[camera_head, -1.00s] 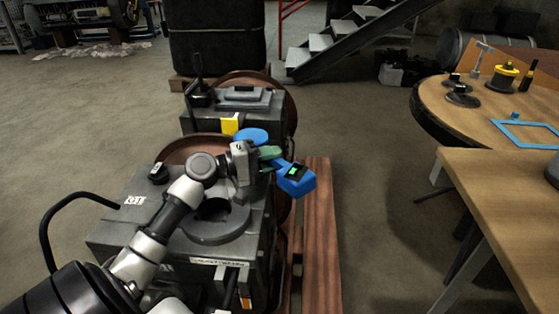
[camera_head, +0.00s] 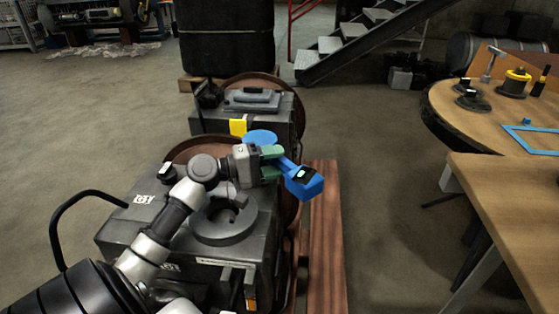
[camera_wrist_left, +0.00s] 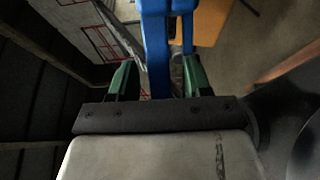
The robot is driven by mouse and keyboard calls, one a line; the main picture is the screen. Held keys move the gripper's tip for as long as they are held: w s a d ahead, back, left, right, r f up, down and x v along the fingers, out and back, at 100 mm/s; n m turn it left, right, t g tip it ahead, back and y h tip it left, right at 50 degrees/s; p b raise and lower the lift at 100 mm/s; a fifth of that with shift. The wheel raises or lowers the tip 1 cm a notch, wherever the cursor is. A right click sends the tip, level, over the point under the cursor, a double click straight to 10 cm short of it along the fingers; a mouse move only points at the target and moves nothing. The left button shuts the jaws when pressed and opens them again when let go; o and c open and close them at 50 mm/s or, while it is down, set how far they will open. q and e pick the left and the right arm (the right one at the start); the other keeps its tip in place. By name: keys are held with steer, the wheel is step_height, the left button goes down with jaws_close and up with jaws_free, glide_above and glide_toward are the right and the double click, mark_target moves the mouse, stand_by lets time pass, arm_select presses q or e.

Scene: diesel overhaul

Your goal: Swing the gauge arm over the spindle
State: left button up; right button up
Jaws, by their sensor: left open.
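The gauge arm is blue, with a round disc (camera_head: 260,137) at one end and a boxy gauge head (camera_head: 304,183) with a small dark screen at the other. It reaches out over the right side of the near machine. My left gripper (camera_head: 273,163) has green fingers, open on either side of the blue bar. In the left wrist view the blue bar (camera_wrist_left: 157,50) passes between the fingers, with a gap at the left finger. A dark ring (camera_head: 222,222) with a central opening lies on the near machine, partly under my left arm. I cannot make out a spindle for certain. My right gripper is not seen.
A second dark machine (camera_head: 245,108) with a yellow tag stands behind. A reddish wooden pallet (camera_head: 328,240) runs along the right. Wooden tables (camera_head: 510,200) stand at the right, across clear floor. A black hose (camera_head: 62,225) loops at the left.

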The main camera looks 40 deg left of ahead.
arm_select(q)
steer(key=v, duration=0.9)
steer(key=shift+s+a+p, duration=0.15)
steer(key=shift+p, duration=0.25)
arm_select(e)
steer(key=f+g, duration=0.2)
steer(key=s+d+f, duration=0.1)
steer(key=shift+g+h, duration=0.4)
